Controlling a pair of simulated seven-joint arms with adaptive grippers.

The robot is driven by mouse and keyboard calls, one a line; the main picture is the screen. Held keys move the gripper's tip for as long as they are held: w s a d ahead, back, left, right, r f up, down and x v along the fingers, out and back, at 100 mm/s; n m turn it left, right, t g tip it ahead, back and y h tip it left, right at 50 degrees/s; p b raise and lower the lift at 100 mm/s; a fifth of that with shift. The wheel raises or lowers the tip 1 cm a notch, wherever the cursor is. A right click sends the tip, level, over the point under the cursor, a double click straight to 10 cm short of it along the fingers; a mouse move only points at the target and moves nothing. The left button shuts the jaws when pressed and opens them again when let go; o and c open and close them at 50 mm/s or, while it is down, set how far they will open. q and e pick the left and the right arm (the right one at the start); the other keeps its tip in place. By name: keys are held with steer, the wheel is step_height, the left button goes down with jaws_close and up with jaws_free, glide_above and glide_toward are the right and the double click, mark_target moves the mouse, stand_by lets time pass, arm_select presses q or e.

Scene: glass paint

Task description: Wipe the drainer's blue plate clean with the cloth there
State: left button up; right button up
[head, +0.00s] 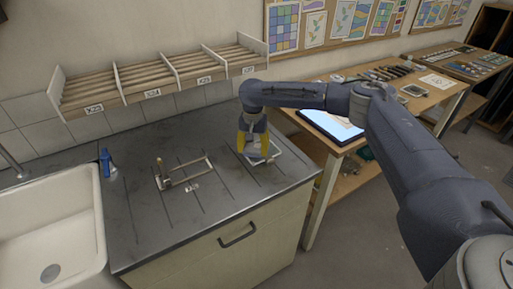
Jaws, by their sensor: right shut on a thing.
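My right gripper (254,152) is low over the right end of the grooved steel drainer top (215,210). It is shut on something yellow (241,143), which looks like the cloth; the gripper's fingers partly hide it. A pale wire-like frame (276,155) shows at and below the fingertips; whether they touch it I cannot tell. I cannot make out a blue plate clearly; one may be hidden by the gripper. A small upright blue item (105,162) stands at the left, by the sink. My left gripper is not in view.
A metal frame with a small upright part (183,174) sits mid-counter. A white sink (95,220) is at left, and a slotted rack (150,82) hangs on the wall behind. A wooden table (425,100) with a tablet (332,125) stands right. The counter's front is clear.

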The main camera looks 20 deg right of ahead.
mark_target(260, 144)
steer(key=shift+d, duration=0.15)
steer(key=shift+w+d, duration=0.2)
steer(key=shift+d, duration=1.15)
steer(key=shift+w+d, duration=0.2)
steer(key=shift+d, duration=1.35)
steer(key=shift+a+f, duration=0.1)
steer(key=shift+a, duration=0.05)
steer(key=shift+s+a, duration=0.2)
steer(key=shift+a, duration=1.1)
steer(key=shift+a, duration=0.15)
